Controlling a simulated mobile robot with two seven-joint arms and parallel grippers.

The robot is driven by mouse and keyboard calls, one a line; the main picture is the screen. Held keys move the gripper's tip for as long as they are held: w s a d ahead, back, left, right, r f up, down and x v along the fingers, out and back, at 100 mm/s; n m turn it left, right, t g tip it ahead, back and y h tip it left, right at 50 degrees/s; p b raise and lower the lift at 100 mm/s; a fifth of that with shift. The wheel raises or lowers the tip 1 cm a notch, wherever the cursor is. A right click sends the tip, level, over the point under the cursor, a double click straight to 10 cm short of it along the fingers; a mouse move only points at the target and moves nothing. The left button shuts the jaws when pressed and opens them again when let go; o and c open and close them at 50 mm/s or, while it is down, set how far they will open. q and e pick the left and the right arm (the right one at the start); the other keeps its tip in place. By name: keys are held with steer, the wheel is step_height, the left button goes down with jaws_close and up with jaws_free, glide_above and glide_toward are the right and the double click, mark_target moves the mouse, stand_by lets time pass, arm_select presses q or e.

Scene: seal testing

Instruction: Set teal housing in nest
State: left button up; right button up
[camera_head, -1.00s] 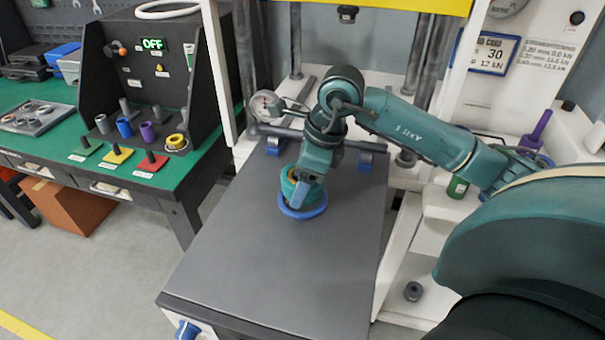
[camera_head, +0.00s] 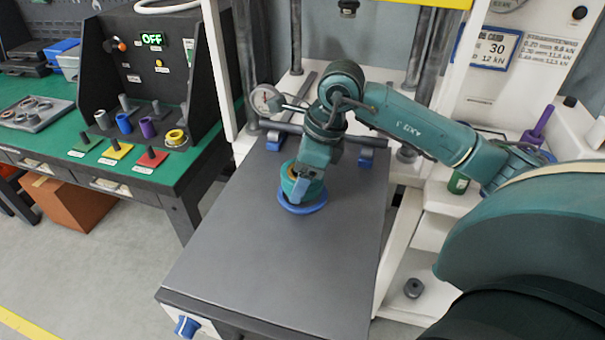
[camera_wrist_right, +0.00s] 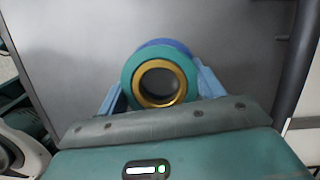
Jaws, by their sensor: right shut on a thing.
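The teal housing (camera_wrist_right: 131,76) is a ring with a brass-coloured inner rim and an open bore. My right gripper (camera_head: 302,178) is shut on it from above, with one blue-grey finger on each side in the right wrist view (camera_wrist_right: 160,88). The blue ring-shaped nest (camera_head: 303,210) lies on the grey press table, directly under the housing in the head view. A blue edge (camera_wrist_right: 165,43) also shows behind the housing in the wrist view. I cannot tell whether the housing touches or sits fully in the nest. My left gripper is out of view.
The grey press table (camera_head: 260,265) is clear in front of the nest. A dial gauge (camera_head: 266,99) and a rail with blue clamps stand behind it, between steel columns (camera_head: 418,50). On the left, a green bench (camera_head: 60,130) holds a tray of rings and coloured sample stands.

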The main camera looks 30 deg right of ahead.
stand_by(0.3)
steer(key=shift+f+b, duration=0.75)
steer(key=shift+b, duration=0.05)
stand_by(0.3)
